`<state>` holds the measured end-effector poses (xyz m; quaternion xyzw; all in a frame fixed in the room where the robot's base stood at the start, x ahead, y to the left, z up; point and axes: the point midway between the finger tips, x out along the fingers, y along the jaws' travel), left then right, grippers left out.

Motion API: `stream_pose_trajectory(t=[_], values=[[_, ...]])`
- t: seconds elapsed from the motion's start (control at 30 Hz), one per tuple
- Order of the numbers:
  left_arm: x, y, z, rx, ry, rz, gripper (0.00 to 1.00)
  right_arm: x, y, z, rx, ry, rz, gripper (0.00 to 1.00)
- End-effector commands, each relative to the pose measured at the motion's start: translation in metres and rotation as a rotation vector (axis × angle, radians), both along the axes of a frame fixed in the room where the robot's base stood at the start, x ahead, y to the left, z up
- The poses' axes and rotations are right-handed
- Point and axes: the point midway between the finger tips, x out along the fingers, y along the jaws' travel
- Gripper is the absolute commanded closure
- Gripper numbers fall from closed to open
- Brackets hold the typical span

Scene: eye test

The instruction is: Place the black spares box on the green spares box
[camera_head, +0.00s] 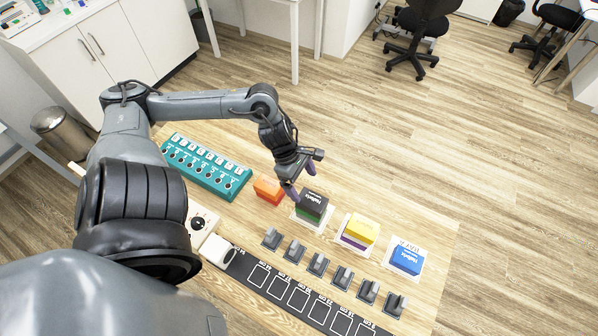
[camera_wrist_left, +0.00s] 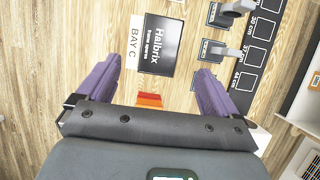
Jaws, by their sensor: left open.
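The black spares box (camera_head: 314,201), with white lettering "Halbrix", rests on the green spares box (camera_head: 307,214), which shows as a green band under it on a white pad. In the left wrist view the black box (camera_wrist_left: 158,46) lies ahead, beside a "BAY C" label; the green box is hidden beneath it there. My left gripper (camera_head: 300,180) has purple fingers, spread open and empty, just above and to the left of the black box and apart from it. My right gripper is not in view.
An orange box (camera_head: 268,190) stands left of the stack. A yellow box (camera_head: 361,227) on a purple one and a blue box (camera_head: 407,259) stand to the right. Several grey clips (camera_head: 318,264) line the front. A teal rack (camera_head: 205,165) is at the back left.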

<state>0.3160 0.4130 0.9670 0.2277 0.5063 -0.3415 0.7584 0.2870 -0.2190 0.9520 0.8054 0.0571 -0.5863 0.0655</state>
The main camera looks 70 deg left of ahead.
Motion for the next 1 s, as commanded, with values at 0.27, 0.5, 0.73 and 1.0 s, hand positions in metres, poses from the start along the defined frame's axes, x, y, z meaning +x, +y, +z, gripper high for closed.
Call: stream_pose_trajectory(t=[0.27, 0.5, 0.73, 1.0], values=[[-0.006, 0.007, 0.021, 0.0, 0.0, 0.001, 0.06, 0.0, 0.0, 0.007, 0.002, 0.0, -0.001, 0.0], [-0.007, 0.008, 0.023, 0.001, 0.001, 0.0, 0.06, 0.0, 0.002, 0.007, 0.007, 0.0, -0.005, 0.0], [-0.007, 0.008, 0.023, 0.001, 0.001, 0.0, 0.06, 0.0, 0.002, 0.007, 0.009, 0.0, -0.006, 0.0], [-0.011, -0.004, 0.014, -0.064, -0.009, 0.047, 0.06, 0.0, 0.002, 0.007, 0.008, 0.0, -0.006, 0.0]])
